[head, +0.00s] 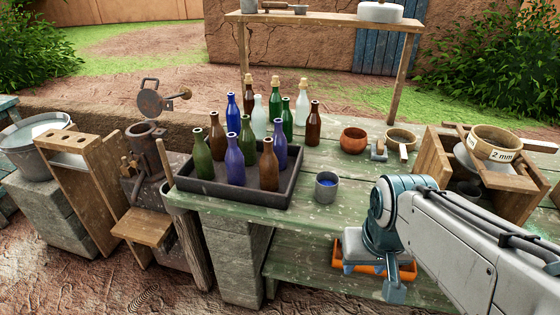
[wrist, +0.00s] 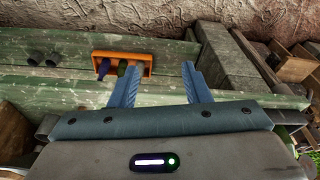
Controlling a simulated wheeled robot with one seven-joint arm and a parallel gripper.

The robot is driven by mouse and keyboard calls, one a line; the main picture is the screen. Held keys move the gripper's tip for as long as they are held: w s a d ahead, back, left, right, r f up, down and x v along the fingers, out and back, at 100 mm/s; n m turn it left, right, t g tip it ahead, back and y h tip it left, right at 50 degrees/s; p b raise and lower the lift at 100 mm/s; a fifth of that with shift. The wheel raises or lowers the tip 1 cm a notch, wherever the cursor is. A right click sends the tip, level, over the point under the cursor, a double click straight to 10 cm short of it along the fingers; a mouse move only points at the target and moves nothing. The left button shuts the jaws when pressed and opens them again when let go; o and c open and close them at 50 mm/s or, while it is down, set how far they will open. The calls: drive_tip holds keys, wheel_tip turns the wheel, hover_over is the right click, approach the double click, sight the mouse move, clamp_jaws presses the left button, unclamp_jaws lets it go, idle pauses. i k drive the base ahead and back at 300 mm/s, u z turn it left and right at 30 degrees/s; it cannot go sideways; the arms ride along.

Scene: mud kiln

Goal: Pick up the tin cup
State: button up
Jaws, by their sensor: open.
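In the head view my arm comes in from the right, and the hand is low in front of the table, below and right of the cup. I cannot make out the cup in the wrist view.
A dark tray (head: 240,195) of several glass bottles stands left of the cup. A terracotta bowl (head: 353,141) and a sieve (head: 400,137) stand behind, a wooden rack (head: 435,160) at right. An orange crate (wrist: 126,56) holding bottles is on the lower shelf.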

sight(327, 183)
drive_tip(key=k, duration=0.95)
drive_tip(key=u, duration=1.15)
drive_tip(key=i, duration=1.5)
drive_tip(key=z, duration=0.75)
drive_tip(key=i, duration=0.4)
drive_tip(key=z, duration=0.35)
